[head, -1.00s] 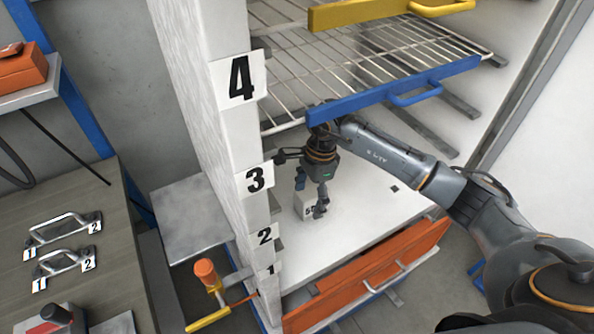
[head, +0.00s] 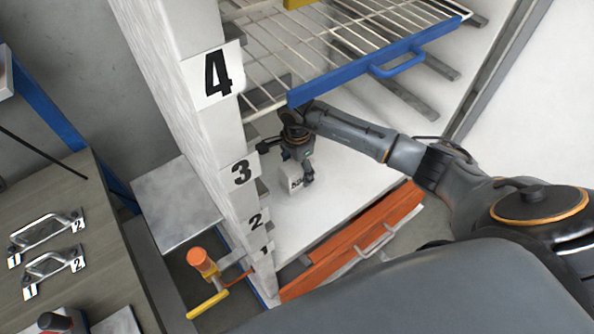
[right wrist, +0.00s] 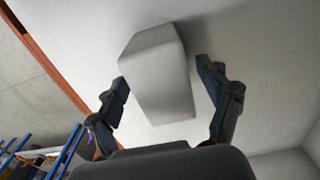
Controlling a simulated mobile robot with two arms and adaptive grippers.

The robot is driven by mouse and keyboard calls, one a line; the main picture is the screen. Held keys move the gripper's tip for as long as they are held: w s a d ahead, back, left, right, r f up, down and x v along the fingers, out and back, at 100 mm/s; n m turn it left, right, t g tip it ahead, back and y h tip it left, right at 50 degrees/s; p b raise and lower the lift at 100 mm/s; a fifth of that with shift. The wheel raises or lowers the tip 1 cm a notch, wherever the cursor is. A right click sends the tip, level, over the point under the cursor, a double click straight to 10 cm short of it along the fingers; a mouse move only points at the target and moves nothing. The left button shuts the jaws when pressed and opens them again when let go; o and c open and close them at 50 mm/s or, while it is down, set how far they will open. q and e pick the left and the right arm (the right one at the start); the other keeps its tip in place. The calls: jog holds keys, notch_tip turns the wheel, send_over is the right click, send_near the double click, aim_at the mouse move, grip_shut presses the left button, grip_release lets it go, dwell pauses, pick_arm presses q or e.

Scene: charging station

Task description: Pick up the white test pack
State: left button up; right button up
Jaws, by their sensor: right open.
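My right gripper (head: 296,178) reaches in under the wire shelf, pointing down at the pack. In the right wrist view, the pack (right wrist: 158,78) lies between the two open fingers of my right gripper (right wrist: 164,76). A narrow gap shows beside each fingertip, and I see no grip on the pack. My left gripper is not in view.
A wire shelf with a blue front bar (head: 375,66) hangs above my right arm. The numbered white post (head: 205,125) stands close on the left. An orange front panel (head: 352,242) edges the lower shelf. The shelf around the pack is bare.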

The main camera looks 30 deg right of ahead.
notch_tip(320, 180, down, 4)
jog(key=shift+w+d+p, duration=0.1)
jog(key=shift+p, duration=0.2)
grip_shut()
